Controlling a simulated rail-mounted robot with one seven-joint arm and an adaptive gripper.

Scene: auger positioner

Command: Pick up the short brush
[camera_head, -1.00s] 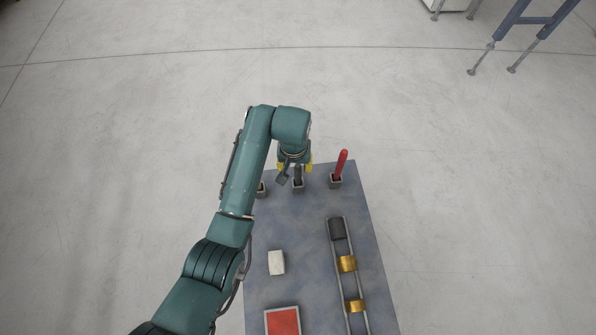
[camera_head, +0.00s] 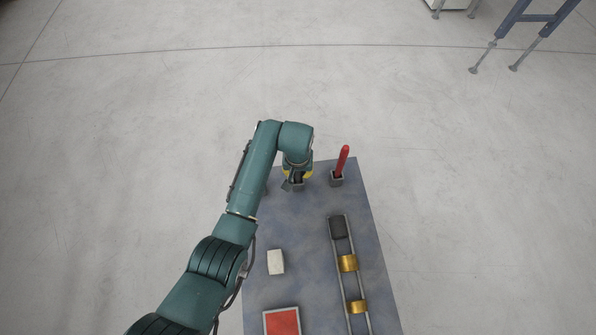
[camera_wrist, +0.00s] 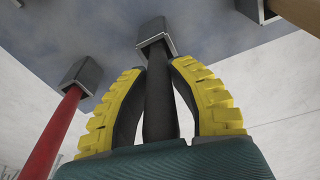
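A brush with a dark handle (camera_wrist: 160,100) stands upright in a small square grey holder (camera_wrist: 155,35). I cannot tell its length or see its bristles, and in the head view my wrist mostly covers it. My gripper (camera_wrist: 157,65) has yellow fingers with dark inner pads, one on each side of this handle. The fingertips meet the handle just by the holder, with no clear gap. In the head view my gripper (camera_head: 298,176) is over the middle holder at the table's far edge. A red handle (camera_head: 343,159) stands in the holder to the right, also in the wrist view (camera_wrist: 50,130).
A brown handle (camera_wrist: 300,12) shows at the wrist view's upper right. The blue-grey table (camera_head: 305,235) bears a white block (camera_head: 276,262), a red-topped tray (camera_head: 267,325) and a rail (camera_head: 352,275) with a black piece and gold pieces.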

